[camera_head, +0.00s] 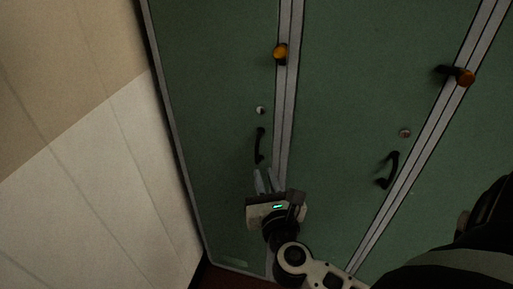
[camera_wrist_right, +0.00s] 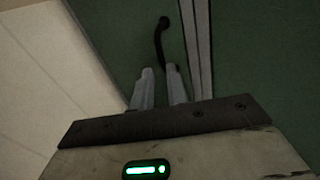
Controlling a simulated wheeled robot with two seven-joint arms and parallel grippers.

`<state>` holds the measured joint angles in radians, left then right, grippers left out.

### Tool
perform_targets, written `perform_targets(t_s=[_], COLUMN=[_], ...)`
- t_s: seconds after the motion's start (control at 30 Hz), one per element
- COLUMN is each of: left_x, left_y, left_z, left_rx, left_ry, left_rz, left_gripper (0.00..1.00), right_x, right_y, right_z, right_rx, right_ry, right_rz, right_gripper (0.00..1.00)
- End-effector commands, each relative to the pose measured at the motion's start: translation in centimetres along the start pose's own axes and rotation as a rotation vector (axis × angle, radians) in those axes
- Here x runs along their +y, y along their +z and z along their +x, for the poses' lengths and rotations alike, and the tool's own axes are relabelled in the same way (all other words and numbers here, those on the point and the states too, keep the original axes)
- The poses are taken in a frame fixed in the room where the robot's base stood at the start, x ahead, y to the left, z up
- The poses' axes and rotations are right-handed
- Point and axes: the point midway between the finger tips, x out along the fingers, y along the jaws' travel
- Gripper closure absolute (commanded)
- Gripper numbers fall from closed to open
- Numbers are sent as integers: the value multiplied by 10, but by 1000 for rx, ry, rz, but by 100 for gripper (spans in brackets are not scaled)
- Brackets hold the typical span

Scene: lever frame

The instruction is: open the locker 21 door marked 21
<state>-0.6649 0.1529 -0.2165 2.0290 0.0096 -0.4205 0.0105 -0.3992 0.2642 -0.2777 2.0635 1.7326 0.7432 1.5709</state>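Green locker doors fill the head view. The left door (camera_head: 205,120) is closed, with a black handle (camera_head: 260,145) near its right edge and a small round lock above it. No number 21 can be read on any door, so I cannot tell which one is marked 21. My right gripper (camera_head: 264,182) is just below the left door's handle. In the right wrist view the gripper's fingers (camera_wrist_right: 158,72) are apart with nothing between them. The handle (camera_wrist_right: 160,42) rises just beyond the fingertips, its lower end close to the right finger. My left gripper is out of view.
The middle door (camera_head: 350,110) is closed, with its own black handle (camera_head: 389,171). Orange knobs (camera_head: 281,53) stick out along the grey frame strips. A pale tiled wall (camera_head: 90,170) stands close on the left.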

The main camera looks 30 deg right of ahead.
Motion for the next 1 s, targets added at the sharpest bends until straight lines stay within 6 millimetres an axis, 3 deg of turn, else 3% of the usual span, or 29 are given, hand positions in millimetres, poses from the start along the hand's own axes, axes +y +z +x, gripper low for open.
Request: perform_targets(t_s=[0.2,0.4,0.6,0.87,0.9,0.93,1.0], left_x=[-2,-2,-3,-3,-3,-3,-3], left_y=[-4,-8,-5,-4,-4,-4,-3], left_z=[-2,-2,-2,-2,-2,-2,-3], left_rx=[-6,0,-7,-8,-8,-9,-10], left_ry=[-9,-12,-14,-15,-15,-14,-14], left_rz=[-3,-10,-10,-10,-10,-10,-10], left_gripper=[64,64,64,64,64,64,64], right_x=[0,0,0,0,0,0,0], right_y=[3,1,0,0,0,0,0], right_z=[49,77,88,89,89,89,89], right_rx=[-3,-2,0,0,0,0,0], right_ry=[0,1,0,0,0,0,0], right_rz=[-3,-4,-2,-2,-2,-2,-2], right_gripper=[85,85,85,85,96,100,100])
